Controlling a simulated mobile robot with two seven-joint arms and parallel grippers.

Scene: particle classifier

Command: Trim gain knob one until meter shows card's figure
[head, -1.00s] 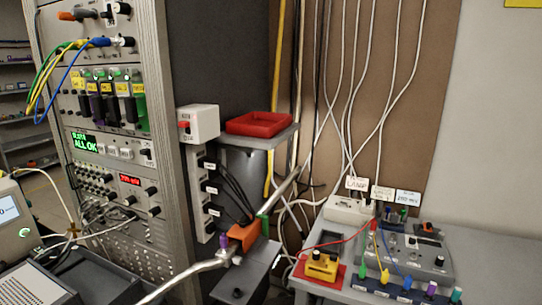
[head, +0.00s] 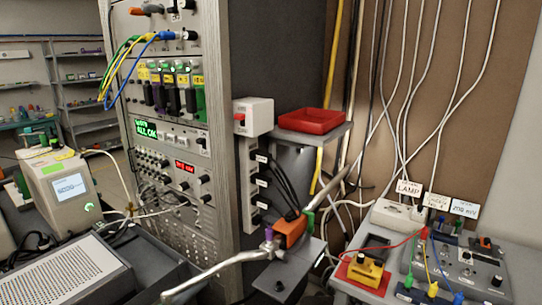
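The tall equipment rack (head: 230,210) stands left of centre with a red-digit meter (head: 186,167) on its front; the digits are too small to read. Several small dark knobs (head: 150,160) sit left of the meter, and larger knobs (head: 205,181) sit right of it. I cannot tell which is gain knob one. A card (head: 465,208) at the right shows a figure in mV, probably 200 or 208. Neither of my grippers shows in the head view.
A green display (head: 146,129) reads OK. A red tray (head: 311,121) sits on a shelf. A bench (head: 520,270) with a yellow box (head: 367,269) stands at right, a grey instrument (head: 62,192) at left.

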